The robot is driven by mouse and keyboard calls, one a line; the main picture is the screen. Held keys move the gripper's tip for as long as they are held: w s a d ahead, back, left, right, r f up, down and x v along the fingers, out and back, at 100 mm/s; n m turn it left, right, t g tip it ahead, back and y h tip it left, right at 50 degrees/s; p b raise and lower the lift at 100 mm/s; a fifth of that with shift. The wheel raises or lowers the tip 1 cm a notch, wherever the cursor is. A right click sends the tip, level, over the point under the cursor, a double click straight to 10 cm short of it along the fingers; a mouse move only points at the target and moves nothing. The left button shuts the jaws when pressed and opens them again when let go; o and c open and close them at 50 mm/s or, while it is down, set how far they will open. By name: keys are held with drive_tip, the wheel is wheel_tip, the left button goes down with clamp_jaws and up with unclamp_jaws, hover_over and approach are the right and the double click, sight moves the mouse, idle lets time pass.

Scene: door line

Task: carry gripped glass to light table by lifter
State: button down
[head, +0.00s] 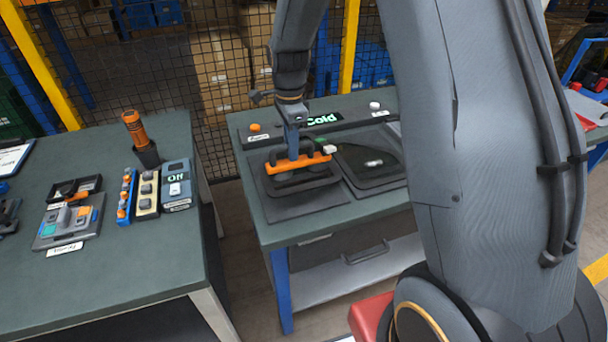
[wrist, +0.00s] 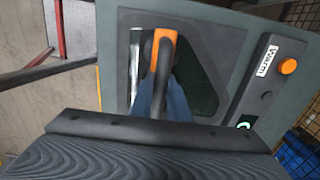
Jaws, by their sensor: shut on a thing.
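My gripper (head: 294,148) points down and is shut on the orange lifter (head: 300,163), a bar with dark grips, over the left part of the back bench. The lifter also shows end-on in the wrist view (wrist: 164,42), with my blue-grey fingers (wrist: 162,100) on it. A dark pane (head: 300,184) shows under the lifter, above a dark grey panel (head: 322,202); I cannot tell whether they touch. I cannot tell for certain which surface is the light table.
A dark panel (head: 378,177) lies right of the lifter. An orange button (head: 255,128) and a white button (head: 374,106) stand along the bench's back strip. The left bench (head: 110,270) holds tools and an "ON" box (head: 176,184). A gap separates the benches; a mesh fence stands behind.

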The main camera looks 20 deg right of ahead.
drive_tip(key=shift+r+p, duration=1.05)
drive_tip(key=shift+r, duration=0.7)
drive_tip(key=w+d, duration=0.1)
drive_tip(key=d, duration=1.3)
drive_tip(key=shift+p, duration=0.3)
drive_tip(key=w+d, duration=0.1)
drive_tip(key=d, duration=1.3)
drive_tip(key=shift+b, duration=0.3)
drive_tip(key=shift+w+d, duration=0.1)
